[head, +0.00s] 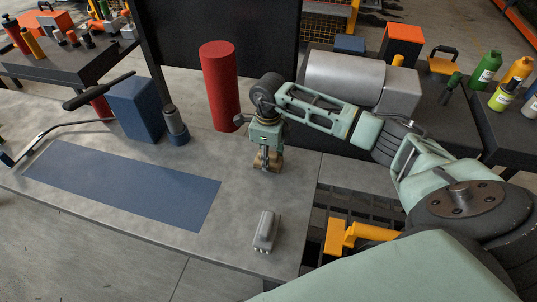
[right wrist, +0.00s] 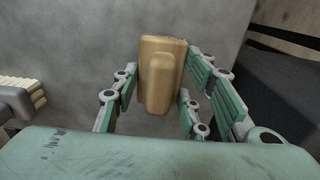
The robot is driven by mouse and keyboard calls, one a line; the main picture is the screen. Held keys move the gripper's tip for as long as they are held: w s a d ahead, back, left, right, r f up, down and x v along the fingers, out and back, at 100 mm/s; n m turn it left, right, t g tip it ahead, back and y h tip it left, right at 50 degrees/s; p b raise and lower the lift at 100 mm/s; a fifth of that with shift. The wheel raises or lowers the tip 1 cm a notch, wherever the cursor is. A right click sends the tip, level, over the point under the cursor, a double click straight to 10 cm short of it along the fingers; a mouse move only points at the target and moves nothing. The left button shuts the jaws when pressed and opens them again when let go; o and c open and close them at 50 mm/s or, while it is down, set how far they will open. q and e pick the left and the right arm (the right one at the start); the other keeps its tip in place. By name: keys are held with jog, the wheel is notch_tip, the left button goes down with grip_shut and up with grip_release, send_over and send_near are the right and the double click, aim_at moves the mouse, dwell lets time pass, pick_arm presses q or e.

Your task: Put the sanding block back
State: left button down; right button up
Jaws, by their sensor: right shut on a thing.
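My right gripper (head: 267,164) points down over the grey worktop, near its right edge. It is shut on a tan block with a raised rounded grip, which I take as the sanding block (right wrist: 161,72). In the right wrist view the block sits between the green fingers (right wrist: 158,100). In the head view only a little of the tan block (head: 268,158) shows under the gripper. I cannot tell whether it touches the worktop. My left gripper is not in view.
The worktop (head: 240,180) holds a flat blue mat (head: 120,183), a blue box (head: 138,108), a red cylinder (head: 219,87) and a grey tool (head: 265,231) at the front. An open gap with an orange part (head: 340,238) lies right of the worktop.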

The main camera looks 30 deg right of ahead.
jog(key=shift+f, duration=0.15)
jog(key=o, duration=1.2)
jog(key=shift+r, duration=0.7)
notch_tip(320, 180, up, 11)
jog(key=b, duration=0.2)
jog(key=shift+b, duration=0.3)
